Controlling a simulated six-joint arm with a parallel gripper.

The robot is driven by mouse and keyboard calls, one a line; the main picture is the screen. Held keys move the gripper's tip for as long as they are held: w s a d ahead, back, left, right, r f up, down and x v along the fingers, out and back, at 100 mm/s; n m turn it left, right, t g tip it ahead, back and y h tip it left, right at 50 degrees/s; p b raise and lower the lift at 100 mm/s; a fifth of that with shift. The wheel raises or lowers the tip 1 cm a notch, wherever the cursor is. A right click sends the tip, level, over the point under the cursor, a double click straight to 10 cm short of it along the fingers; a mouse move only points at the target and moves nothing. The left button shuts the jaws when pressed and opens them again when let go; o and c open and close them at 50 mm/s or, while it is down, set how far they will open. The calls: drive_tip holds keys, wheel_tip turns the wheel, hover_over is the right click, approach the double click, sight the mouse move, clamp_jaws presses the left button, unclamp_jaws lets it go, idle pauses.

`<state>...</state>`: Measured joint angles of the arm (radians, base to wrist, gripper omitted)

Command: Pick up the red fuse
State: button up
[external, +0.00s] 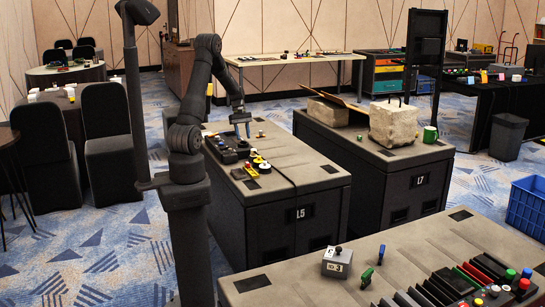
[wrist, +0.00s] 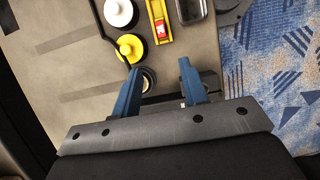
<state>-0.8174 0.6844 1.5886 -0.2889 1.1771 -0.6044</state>
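My gripper (wrist: 159,68) shows in the wrist view with its two blue fingers spread apart and nothing between them. In the external view my gripper (external: 240,124) points down over the cabinet labelled L5 (external: 300,214), above its back part. I cannot pick out the red fuse for certain. A yellow strip (wrist: 158,11) lies ahead of the fingers in the wrist view, with a small red-and-white piece (wrist: 160,30) on it. A small red item (external: 260,134) stands on the L5 cabinet to the right of my gripper in the external view.
A white round knob (wrist: 118,12), a yellow ring-shaped part (wrist: 130,46) and a dark tray (wrist: 194,10) lie ahead of my fingers. Cabinet L7 (external: 420,181), bearing a stone block (external: 393,124), stands to the right. A front cabinet (external: 300,290) holds several coloured parts.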

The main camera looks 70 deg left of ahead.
approach(248, 165)
drive_tip(key=f, duration=0.2)
drive_tip(key=a+f, duration=0.1)
drive_tip(key=shift+w+a, duration=0.1)
drive_tip(key=shift+w, duration=0.2)
drive_tip(key=shift+x, duration=2.55)
drive_tip(key=shift+s, duration=0.15)
clamp_jaws()
